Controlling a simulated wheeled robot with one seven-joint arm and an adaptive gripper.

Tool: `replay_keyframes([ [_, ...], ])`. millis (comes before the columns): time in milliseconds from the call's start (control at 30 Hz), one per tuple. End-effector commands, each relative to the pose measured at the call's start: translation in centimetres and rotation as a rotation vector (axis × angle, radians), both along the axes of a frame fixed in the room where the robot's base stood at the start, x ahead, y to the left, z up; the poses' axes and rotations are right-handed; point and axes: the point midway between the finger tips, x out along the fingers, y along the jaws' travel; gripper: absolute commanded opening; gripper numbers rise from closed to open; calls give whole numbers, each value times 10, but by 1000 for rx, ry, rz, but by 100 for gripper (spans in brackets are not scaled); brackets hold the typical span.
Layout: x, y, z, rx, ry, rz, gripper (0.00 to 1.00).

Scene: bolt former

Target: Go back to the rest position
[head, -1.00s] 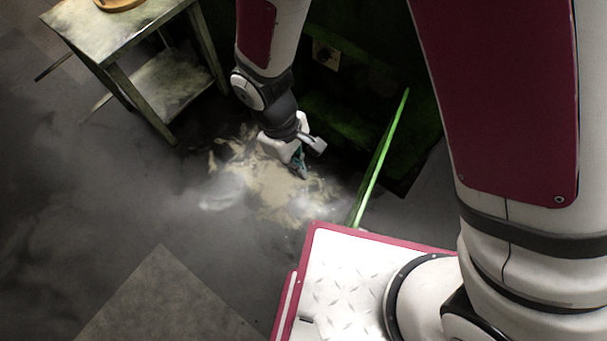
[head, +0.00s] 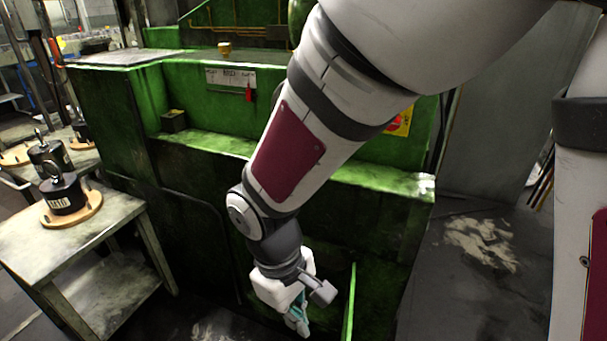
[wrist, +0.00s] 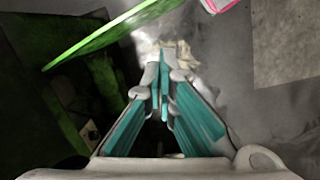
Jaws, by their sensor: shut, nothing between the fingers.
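My gripper (head: 301,322) hangs from my arm in the lower middle of the head view, in front of the green machine (head: 200,165). It points down toward the floor. In the wrist view my gripper (wrist: 160,75) has its teal-lined fingers together at the tips, with nothing held between them. Below it the wrist view shows grey floor (wrist: 215,60) with a pale patch.
A metal side table (head: 120,222) stands at the left, with black weights on round wooden bases (head: 75,216). A thin green upright edge (head: 349,300) is just right of my gripper. Open floor (head: 470,290) lies at the right.

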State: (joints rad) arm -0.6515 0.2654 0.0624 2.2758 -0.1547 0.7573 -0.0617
Motion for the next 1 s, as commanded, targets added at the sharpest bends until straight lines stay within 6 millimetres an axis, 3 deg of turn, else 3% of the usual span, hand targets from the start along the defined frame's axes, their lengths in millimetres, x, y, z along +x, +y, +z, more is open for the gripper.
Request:
replay_keyframes([
  [100, 3, -38, 41, 22, -39, -130, 0],
  [267, -7, -86, 85, 47, -79, -294, 0],
  [500, -46, -148, 133, 91, -138, -534, 0],
  [700, -87, -181, 155, 129, -180, -706, 0],
  [1000, -132, -201, 165, 168, -223, -868, 0],
])
